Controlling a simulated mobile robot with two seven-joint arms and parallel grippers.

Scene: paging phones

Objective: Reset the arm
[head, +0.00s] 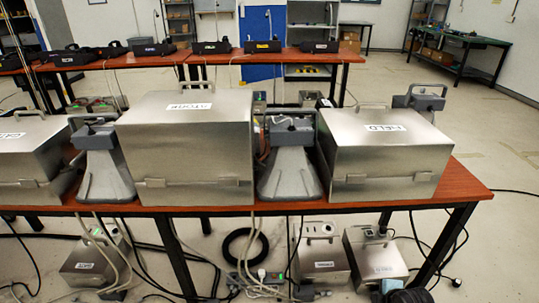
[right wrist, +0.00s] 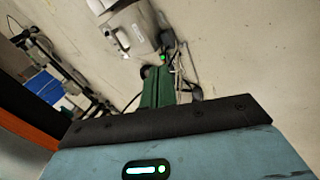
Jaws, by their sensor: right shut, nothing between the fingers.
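My right gripper (right wrist: 157,80) shows in the right wrist view, with green fingers together and nothing between them. It points over the pale floor, close below a light grey box unit with a label (right wrist: 130,28). My left gripper does not show in either view. In the head view, a metal box labelled FIELD (head: 385,165) stands on the right of the red-brown table (head: 320,209), and a larger metal box (head: 195,160) stands mid-table. Grey horn-shaped units (head: 288,175) stand between the boxes.
Grey box units (head: 322,262) and cables lie on the floor under the table. A black coiled hose (head: 243,245) hangs or lies there too. A second table (head: 330,56) with black devices is behind. Open floor (head: 505,140) lies at right, with a green workbench (head: 465,45) beyond.

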